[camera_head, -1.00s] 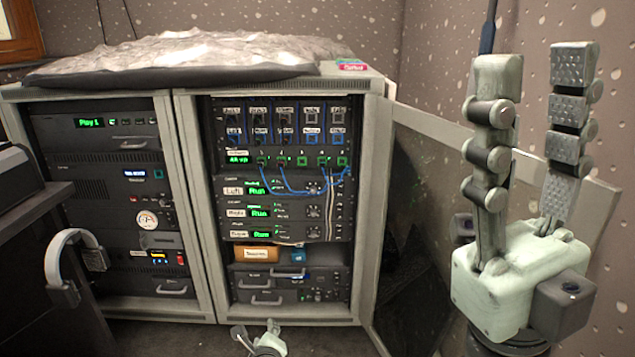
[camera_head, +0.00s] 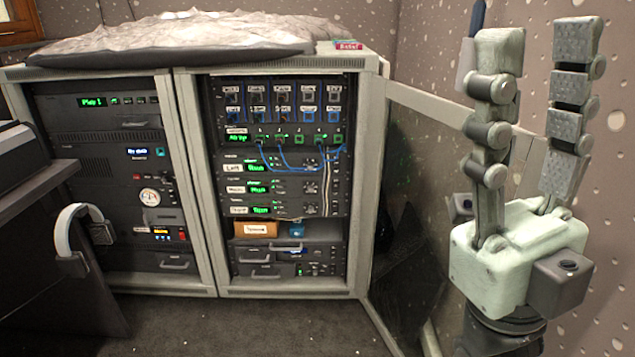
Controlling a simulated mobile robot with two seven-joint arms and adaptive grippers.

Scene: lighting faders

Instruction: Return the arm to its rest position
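My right gripper (camera_head: 545,45) stands upright at the right of the head view, with its two fingers pointing up. The fingers are apart with nothing between them, so it is open and empty. It is in front of the speckled wall and the open cabinet door (camera_head: 430,113), clear of the rack. My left gripper is not in view.
An equipment rack (camera_head: 368,180) with lit panels and blue cables stands ahead. A grey cover (camera_head: 190,40) lies on top. At the left, headphones (camera_head: 66,228) hang on a dark desk (camera_head: 35,190). Carpet (camera_head: 250,325) in front of the rack is clear.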

